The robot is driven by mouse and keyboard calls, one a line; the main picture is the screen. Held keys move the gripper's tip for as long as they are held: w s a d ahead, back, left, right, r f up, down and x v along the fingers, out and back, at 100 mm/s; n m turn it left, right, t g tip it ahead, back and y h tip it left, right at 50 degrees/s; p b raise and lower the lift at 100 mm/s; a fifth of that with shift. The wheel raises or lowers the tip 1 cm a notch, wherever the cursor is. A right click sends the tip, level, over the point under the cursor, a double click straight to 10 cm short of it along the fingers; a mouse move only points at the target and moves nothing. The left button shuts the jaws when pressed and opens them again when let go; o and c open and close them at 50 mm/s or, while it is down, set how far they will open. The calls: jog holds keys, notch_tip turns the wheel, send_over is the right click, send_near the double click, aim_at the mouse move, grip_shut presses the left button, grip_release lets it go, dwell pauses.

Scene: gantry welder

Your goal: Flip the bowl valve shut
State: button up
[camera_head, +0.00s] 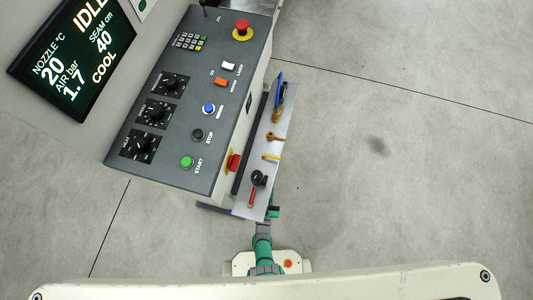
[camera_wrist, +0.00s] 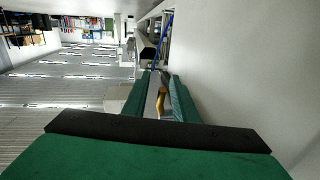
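A narrow silver valve plate (camera_head: 262,199) on the console's right side carries several handles. From far to near in the head view they are a blue lever on a brass valve (camera_head: 279,97), a brass handle (camera_head: 272,137), a yellow handle (camera_head: 270,157), a black knob (camera_head: 259,177) and a red lever (camera_head: 251,198). No readable label shows which one is the bowl valve. My gripper (camera_wrist: 157,95) is open and empty. A brass handle (camera_wrist: 161,103) and the blue lever (camera_wrist: 167,38) appear beyond or between its green fingers. In the head view its fingers are largely hidden near the plate's near end.
The grey console (camera_head: 215,92) has knobs, buttons and a red emergency stop (camera_head: 243,29). A red button (camera_head: 233,162) sits on its side, close to the plate. A display (camera_head: 72,58) reads IDLE and COOL. The floor (camera_head: 400,170) to the right is clear.

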grip_shut()
jog(key=shift+g, duration=0.4)
jog(key=shift+s+f, duration=0.1)
jog(key=shift+s+f+m+g+y, duration=0.1)
jog(key=shift+s+m+g+y, duration=0.1)
jog(key=shift+g, duration=0.55)
jog(key=shift+s+f+m+g+y, duration=0.15)
jog(key=shift+s+g, duration=0.1)
jog(key=shift+g, duration=0.45)
jog(key=shift+s+f+m+g+y, duration=0.1)
jog(key=shift+s+m+g, duration=0.1)
jog(key=shift+g, duration=0.55)
jog(key=shift+s+f, duration=0.1)
jog(key=shift+o, duration=0.3)
grip_release()
jog(key=shift+a, duration=0.1)
jog(key=shift+a, duration=0.1)
